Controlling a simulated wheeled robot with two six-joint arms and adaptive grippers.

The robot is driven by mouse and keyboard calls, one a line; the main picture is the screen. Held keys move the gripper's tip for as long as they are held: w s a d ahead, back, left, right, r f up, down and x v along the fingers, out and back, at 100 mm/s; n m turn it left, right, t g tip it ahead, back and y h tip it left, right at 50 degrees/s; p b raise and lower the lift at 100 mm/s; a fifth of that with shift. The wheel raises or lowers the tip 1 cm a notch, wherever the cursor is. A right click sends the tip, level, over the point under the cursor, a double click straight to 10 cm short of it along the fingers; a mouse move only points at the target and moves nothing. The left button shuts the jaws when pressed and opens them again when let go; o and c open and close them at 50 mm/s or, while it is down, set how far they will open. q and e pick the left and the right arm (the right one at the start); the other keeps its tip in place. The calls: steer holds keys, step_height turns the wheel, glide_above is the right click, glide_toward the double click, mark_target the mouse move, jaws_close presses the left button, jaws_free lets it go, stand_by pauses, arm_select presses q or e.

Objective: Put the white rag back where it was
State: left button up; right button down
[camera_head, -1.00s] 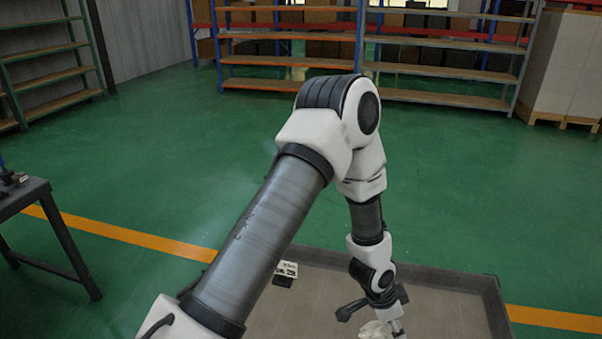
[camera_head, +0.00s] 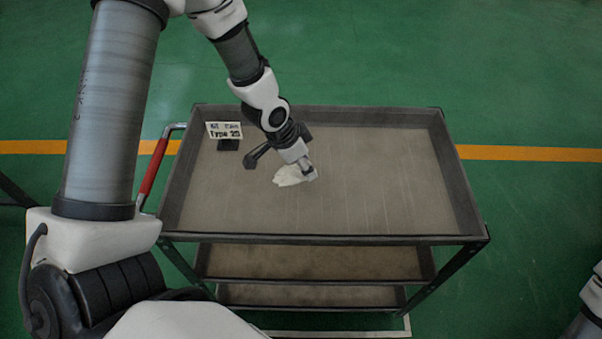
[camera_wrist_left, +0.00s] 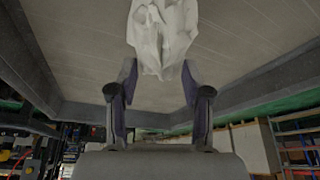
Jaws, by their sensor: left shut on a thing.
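The white rag (camera_head: 290,176) is a crumpled cloth over the top tray of the grey cart (camera_head: 400,190), left of the tray's middle. My left gripper (camera_head: 308,174) reaches down from the upper left and is shut on the rag. In the left wrist view the rag (camera_wrist_left: 162,38) hangs bunched between the two fingertips (camera_wrist_left: 158,75). I cannot tell whether the rag touches the tray floor. My right gripper is not in view; only a piece of my arm shows at the lower right edge.
A small sign reading "Type 2" with a dark base (camera_head: 226,136) stands at the tray's back left. The cart has a raised rim, lower shelves (camera_head: 310,262) and a red handle (camera_head: 153,166) on the left. The tray's right half is empty.

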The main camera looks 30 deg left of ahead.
mark_target(305, 184)
arm_select(q)
steer(key=shift+f, duration=2.4)
steer(key=shift+d+f, duration=0.1)
steer(key=o, duration=1.1)
steer(key=p+v, duration=0.2)
steer(key=v, duration=0.3)
steer(key=shift+r, duration=0.5)
steer(key=p+v, duration=0.5)
steer(key=shift+s+r, duration=0.1)
steer(key=shift+r, duration=0.2)
steer(key=shift+s+a+r+p, duration=0.25)
steer(key=shift+r+p, duration=0.1)
steer(key=shift+p, duration=0.25)
steer(key=shift+f, duration=0.1)
